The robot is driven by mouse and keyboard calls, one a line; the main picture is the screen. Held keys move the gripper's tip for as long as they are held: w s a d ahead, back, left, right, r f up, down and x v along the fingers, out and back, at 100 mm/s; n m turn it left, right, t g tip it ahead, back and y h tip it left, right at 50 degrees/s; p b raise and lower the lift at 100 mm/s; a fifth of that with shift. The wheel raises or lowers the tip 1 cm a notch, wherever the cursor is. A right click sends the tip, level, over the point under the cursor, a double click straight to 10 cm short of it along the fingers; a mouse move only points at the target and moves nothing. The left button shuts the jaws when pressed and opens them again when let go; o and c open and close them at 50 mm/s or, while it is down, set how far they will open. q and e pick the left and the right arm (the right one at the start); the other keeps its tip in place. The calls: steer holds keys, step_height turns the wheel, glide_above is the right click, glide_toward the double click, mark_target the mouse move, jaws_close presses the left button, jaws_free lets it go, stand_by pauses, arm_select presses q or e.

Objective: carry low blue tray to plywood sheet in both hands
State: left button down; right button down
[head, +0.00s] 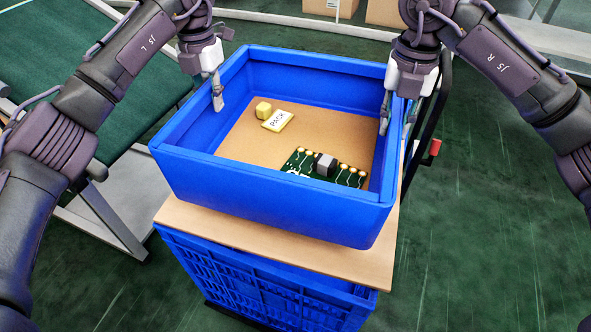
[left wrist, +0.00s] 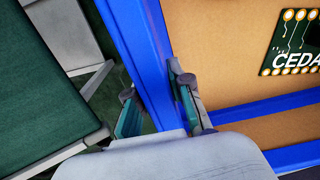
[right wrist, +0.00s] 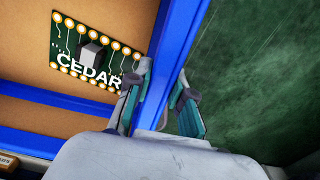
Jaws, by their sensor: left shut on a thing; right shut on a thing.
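The low blue tray (head: 265,198) is an open box with a brown floor, over the plywood sheet (head: 270,248). I cannot tell whether its underside touches the sheet. My left gripper (head: 212,88) is shut on the tray's left wall; in the left wrist view its fingers (left wrist: 150,85) straddle the blue wall (left wrist: 135,30). My right gripper (head: 392,105) is shut on the right wall, its fingers (right wrist: 160,85) on both sides of the rim (right wrist: 187,35). Inside lie a green circuit board (head: 300,163) marked CEDAR, a yellow block (head: 263,109) and a PACK card (head: 277,121).
The plywood lies on a blue slatted crate (head: 255,290). A green-topped bench (head: 50,40) stands at left. A dark cart handle with a red part (head: 434,148) is close at right. Cardboard boxes (head: 390,12) stand behind. The green floor (head: 500,230) at right is clear.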

mark_target(218, 132)
arm_select(q)
steer(key=shift+a+f, duration=0.1)
steer(key=shift+a, duration=0.1)
arm_select(e)
steer(key=shift+d+f, duration=0.15)
